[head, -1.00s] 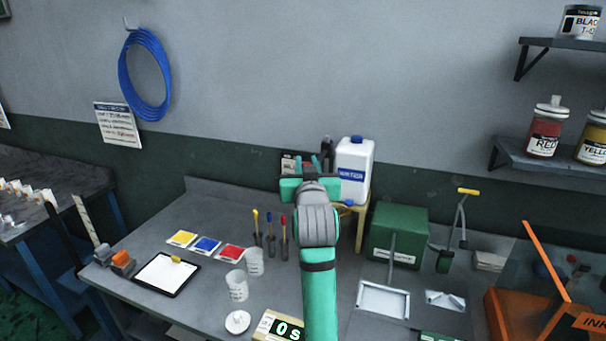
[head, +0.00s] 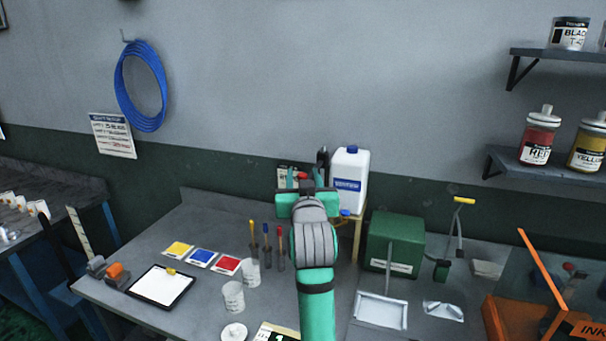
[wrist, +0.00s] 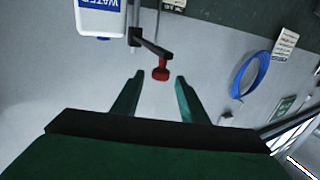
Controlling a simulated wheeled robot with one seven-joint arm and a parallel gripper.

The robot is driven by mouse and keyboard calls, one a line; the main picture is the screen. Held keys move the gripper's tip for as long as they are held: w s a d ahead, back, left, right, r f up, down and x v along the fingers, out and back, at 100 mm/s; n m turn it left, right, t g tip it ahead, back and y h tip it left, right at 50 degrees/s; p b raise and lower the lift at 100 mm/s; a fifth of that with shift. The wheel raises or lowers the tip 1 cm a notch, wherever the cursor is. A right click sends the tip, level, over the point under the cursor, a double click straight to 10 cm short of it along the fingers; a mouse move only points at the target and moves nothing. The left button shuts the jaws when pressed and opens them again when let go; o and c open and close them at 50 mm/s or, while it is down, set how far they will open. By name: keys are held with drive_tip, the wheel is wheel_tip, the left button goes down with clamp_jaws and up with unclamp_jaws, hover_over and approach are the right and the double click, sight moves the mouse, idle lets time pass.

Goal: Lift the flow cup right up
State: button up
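My gripper (wrist: 159,78) is open, its two green fingers apart in the wrist view. A small red piece (wrist: 161,72) on the end of a dark bracket (wrist: 154,46) shows between and just past the fingertips. The fingers do not visibly touch it. I cannot tell whether this red piece belongs to the flow cup, and no flow cup shows clearly. In the head view, my gripper (head: 306,183) is above the back of the bench, its hand hiding much of what is behind it. A red spot (head: 303,175) shows just beyond it.
The white water jug (head: 349,180) stands close on the right, above a yellowish stand (head: 358,238). A green box (head: 395,240) is right of my arm. White cups (head: 233,297), brushes and colour cards (head: 203,258) are on the bench to the left. The wall is close behind.

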drive_tip(key=s+d, duration=0.1)
drive_tip(key=s, duration=0.7)
drive_tip(key=shift+s+d, duration=0.15)
drive_tip(key=shift+s, duration=0.05)
drive_tip(key=s+d+f+m, duration=0.1)
drive_tip(key=s+f, duration=0.2)
drive_tip(key=f, duration=1.4)
drive_tip(key=shift+m+g+h, duration=0.5)
drive_tip(key=shift+m+h, duration=0.1)
drive_tip(key=shift+h, duration=0.2)
drive_tip(key=s+f, duration=0.4)
drive_tip(key=f, duration=0.1)
drive_tip(key=s+d+f, duration=0.1)
drive_tip(key=s+f, duration=0.3)
drive_tip(key=f, duration=0.2)
drive_tip(key=s+f, duration=0.4)
drive_tip(key=f, duration=0.2)
drive_tip(key=shift+s+d, duration=0.15)
drive_tip(key=shift+d, duration=0.15)
drive_tip(key=s+d+f+h, duration=0.1)
drive_tip(key=s+f, duration=0.3)
drive_tip(key=s, duration=0.5)
drive_tip(key=s+d+f, duration=0.1)
drive_tip(key=s+f, duration=0.4)
drive_tip(key=s, duration=0.3)
drive_tip(key=s+r+g, duration=0.1)
drive_tip(key=s, duration=1.6)
drive_tip(key=shift+d+r, duration=0.15)
drive_tip(key=shift+d, duration=0.2)
